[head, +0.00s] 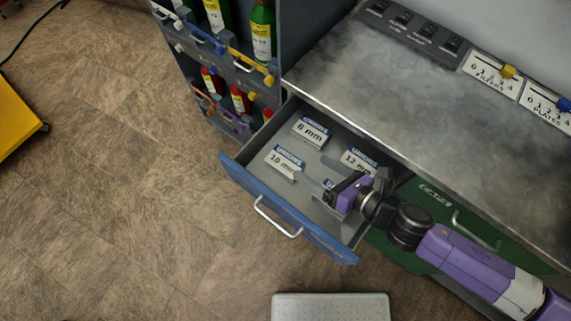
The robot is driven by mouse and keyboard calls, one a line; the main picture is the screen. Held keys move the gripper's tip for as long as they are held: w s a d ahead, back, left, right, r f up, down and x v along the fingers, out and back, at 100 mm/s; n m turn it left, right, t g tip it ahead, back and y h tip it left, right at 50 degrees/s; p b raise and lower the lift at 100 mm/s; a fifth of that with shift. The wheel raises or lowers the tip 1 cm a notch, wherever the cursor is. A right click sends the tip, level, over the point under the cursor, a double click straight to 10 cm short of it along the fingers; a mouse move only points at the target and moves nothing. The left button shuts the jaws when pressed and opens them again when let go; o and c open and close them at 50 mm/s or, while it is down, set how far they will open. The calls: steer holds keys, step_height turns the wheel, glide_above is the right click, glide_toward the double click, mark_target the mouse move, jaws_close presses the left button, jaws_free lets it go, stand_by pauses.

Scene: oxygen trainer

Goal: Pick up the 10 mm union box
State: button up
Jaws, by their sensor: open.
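The 10 mm union box (285,163) is a small white box with a blue "UNIONS" band. It lies in the open blue-fronted drawer (241,174), near the drawer's front. My gripper (317,186) is inside the drawer area, just right of the 10 mm box, with its fingers pointing left toward it. The gripper is open and appears empty; I cannot tell whether a finger touches the box. The 8 mm box (311,132) lies behind it, and the 12 mm box (358,161) lies to the right. Another box below my gripper is mostly hidden.
A metal worktop (400,100) overhangs the drawer's back edge. A green drawer (425,200) is to the right. A rack of green bottles (262,35) stands behind left. A yellow object (15,118) is far left, and a pale step (330,306) is at the bottom.

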mark_target(275, 155)
steer(key=a+f+n, duration=0.1)
steer(key=a+n, duration=0.1)
steer(key=w+a+f+n+g, duration=0.1)
steer(key=n, duration=0.1)
steer(key=w+a+f+n+y, duration=0.1)
steer(key=a+n, duration=0.1)
steer(key=shift+a, duration=0.35)
steer(key=shift+x, duration=0.9)
steer(key=shift+w+d+p+x, duration=0.1)
steer(key=shift+p+x, duration=0.25)
steer(key=shift+x, duration=1.05)
steer(key=shift+w+d+p+x, duration=0.15)
steer(key=shift+p+x, duration=0.15)
steer(key=shift+x, duration=1.15)
steer(key=shift+f, duration=0.1)
steer(key=c, duration=1.8)
